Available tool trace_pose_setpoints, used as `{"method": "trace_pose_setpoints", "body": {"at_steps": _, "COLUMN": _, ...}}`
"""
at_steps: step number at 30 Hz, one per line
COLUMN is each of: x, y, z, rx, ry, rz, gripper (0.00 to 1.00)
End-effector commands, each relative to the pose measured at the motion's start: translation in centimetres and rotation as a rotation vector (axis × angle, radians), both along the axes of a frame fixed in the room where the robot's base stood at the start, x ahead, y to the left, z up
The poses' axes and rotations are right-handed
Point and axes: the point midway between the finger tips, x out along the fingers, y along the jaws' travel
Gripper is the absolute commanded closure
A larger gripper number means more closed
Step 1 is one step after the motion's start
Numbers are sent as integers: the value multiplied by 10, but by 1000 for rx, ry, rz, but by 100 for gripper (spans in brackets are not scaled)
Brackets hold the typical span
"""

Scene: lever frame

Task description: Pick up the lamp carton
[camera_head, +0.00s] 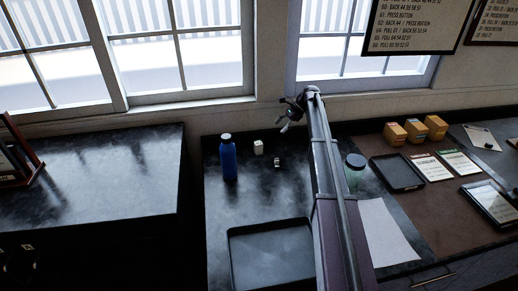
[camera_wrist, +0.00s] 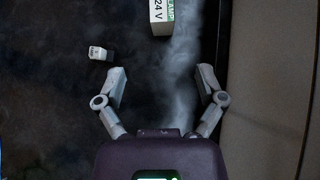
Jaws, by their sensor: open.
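The lamp carton (camera_head: 258,147) is a small pale box standing on the dark counter, just right of the blue bottle in the head view. In the wrist view the carton (camera_wrist: 161,17) is cut off by the top edge; its label reads "24 V" beside a green strip with partly visible lettering. My gripper (camera_head: 290,120) is up and to the right of the carton in the head view. In the wrist view my gripper (camera_wrist: 162,70) is open with nothing between its fingers, and the carton lies beyond the fingertips, apart from them.
A small white-and-dark item (camera_wrist: 97,53) lies near the left finger; it also shows in the head view (camera_head: 277,162). A blue bottle (camera_head: 228,158) stands left of the carton. An empty black tray (camera_head: 272,255) lies in front. Yellow-orange boxes (camera_head: 415,131) stand at right.

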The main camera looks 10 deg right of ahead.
Motion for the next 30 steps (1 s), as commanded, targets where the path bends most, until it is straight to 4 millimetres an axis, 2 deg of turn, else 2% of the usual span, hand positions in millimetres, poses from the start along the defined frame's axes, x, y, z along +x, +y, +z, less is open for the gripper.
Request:
{"method": "trace_pose_setpoints", "body": {"at_steps": 21, "x": -6, "y": 48, "z": -53, "rx": 0, "ry": 0, "rz": 0, "gripper": 11}}
{"method": "trace_pose_setpoints", "body": {"at_steps": 30, "x": -7, "y": 57, "z": -59, "rx": 0, "ry": -1, "rz": -2, "gripper": 11}}
